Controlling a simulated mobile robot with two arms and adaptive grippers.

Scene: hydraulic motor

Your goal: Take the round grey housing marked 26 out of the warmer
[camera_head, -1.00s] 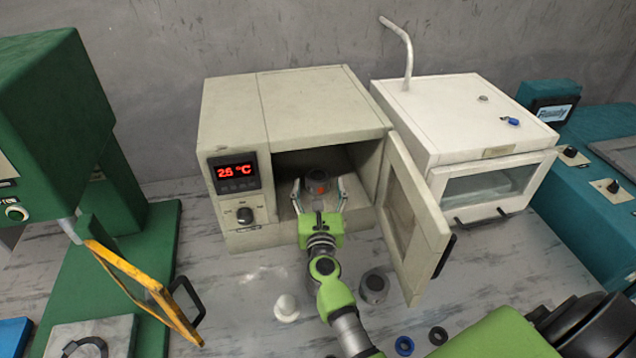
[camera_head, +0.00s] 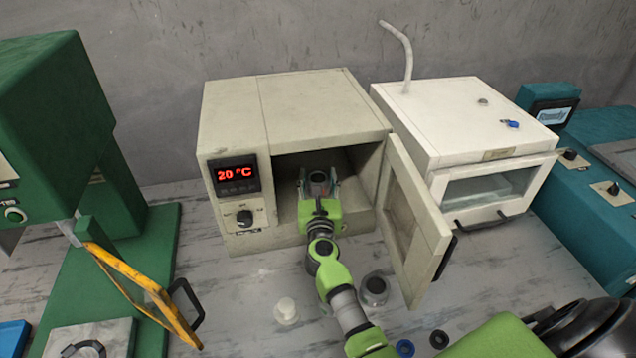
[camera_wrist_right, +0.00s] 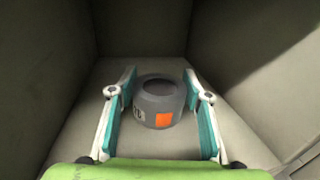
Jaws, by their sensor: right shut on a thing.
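The round grey housing (camera_head: 318,177) is inside the beige warmer (camera_head: 315,105), whose door (camera_head: 415,225) stands open to the right. In the right wrist view the housing (camera_wrist_right: 158,98) stands upright on the warmer floor, with a dark round opening on top. It bears an orange patch and a small pale label, whose number I cannot read for sure. My left gripper is out of view.
Another grey round part (camera_head: 373,290) and a small white piece (camera_head: 286,311) stand on the table before the warmer. Small rings (camera_head: 404,347) lie nearby. A white oven (camera_head: 480,120) is to the right, a green machine (camera_head: 60,130) to the left.

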